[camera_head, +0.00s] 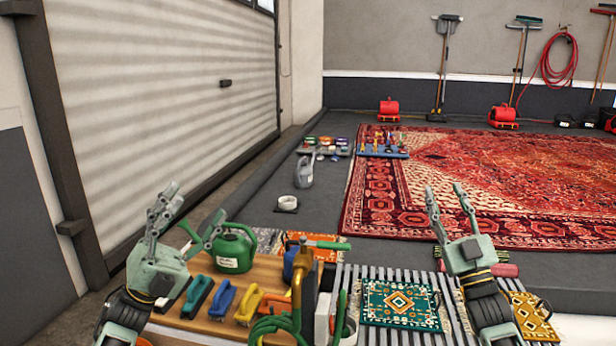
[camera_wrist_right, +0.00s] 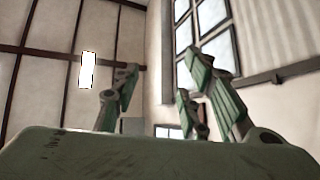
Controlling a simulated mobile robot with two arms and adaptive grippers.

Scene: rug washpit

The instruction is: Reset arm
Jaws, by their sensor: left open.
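My left gripper (camera_head: 192,206) is raised over the left end of the wooden bench (camera_head: 185,322), its fingers spread and empty. It is near the green watering can (camera_head: 236,249), in front of it in the view; I cannot tell if they touch. My right gripper (camera_head: 445,189) points up above the slatted rack (camera_head: 384,273) at the right. Its fingers are apart and nothing is between them. In the right wrist view its fingers (camera_wrist_right: 160,80) stand open against the wall and windows.
Brushes, including a blue one (camera_head: 222,301) and a yellow one (camera_head: 249,304), and a green hose (camera_head: 277,328) crowd the bench. A small green rug (camera_head: 400,302) lies on the rack. A large red rug (camera_head: 480,190) covers the floor behind.

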